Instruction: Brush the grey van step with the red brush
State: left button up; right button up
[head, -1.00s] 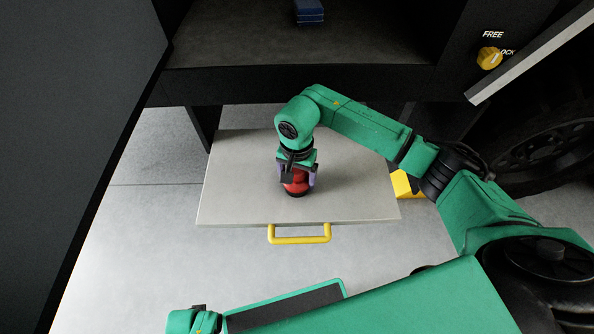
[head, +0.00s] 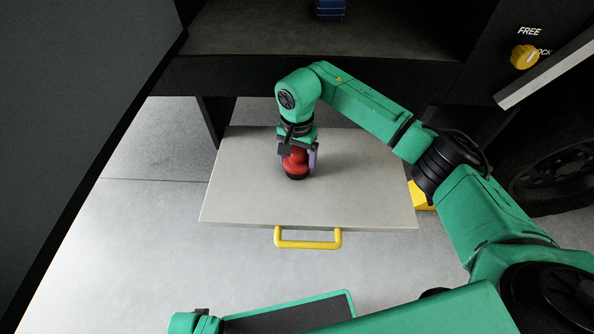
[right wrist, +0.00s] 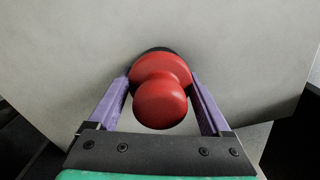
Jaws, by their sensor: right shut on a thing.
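The grey van step (head: 250,205) is a flat plate with a yellow handle (head: 308,243) on its front edge. My right gripper (head: 297,160) is over the step, left of its middle, shut on the red brush (head: 294,161). The brush is upright with its dark base down at the step surface; whether it presses on it is hard to tell. In the right wrist view the brush's round red knob (right wrist: 160,101) sits between the two purple fingers. My left gripper is not clearly in view.
A dark compartment with a blue object (head: 330,9) is behind the step. A yellow knob marked FREE and LOCK (head: 524,57) is at the upper right. A dark wheel (head: 560,170) and a yellow block (head: 423,195) stand right of the step. Pale floor is clear at left.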

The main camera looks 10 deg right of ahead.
aim_at(297, 189)
jog(key=shift+w+d, duration=0.15)
jog(key=shift+w, duration=0.25)
jog(key=shift+w+d+r+b, duration=0.1)
jog(key=shift+w+r+b, duration=0.05)
jog(key=shift+r+b, duration=0.2)
jog(key=shift+p, duration=0.3)
jog(key=shift+s+a+f+p, duration=0.2)
jog(key=shift+s+f+p, duration=0.2)
jog(key=shift+s, duration=0.35)
jog(key=shift+s+a+f, duration=0.15)
jog(key=shift+s+a, duration=0.05)
jog(key=shift+s, duration=0.45)
jog(key=shift+s+a+p, duration=0.2)
jog(key=shift+s+p, duration=0.15)
jog(key=shift+s, duration=0.45)
jog(key=shift+s+a+p, duration=0.2)
jog(key=shift+s+p, duration=0.15)
jog(key=shift+s, duration=0.4)
jog(key=shift+c, duration=0.6)
jog(key=shift+s+a+f, duration=0.1)
jog(key=shift+s, duration=0.25)
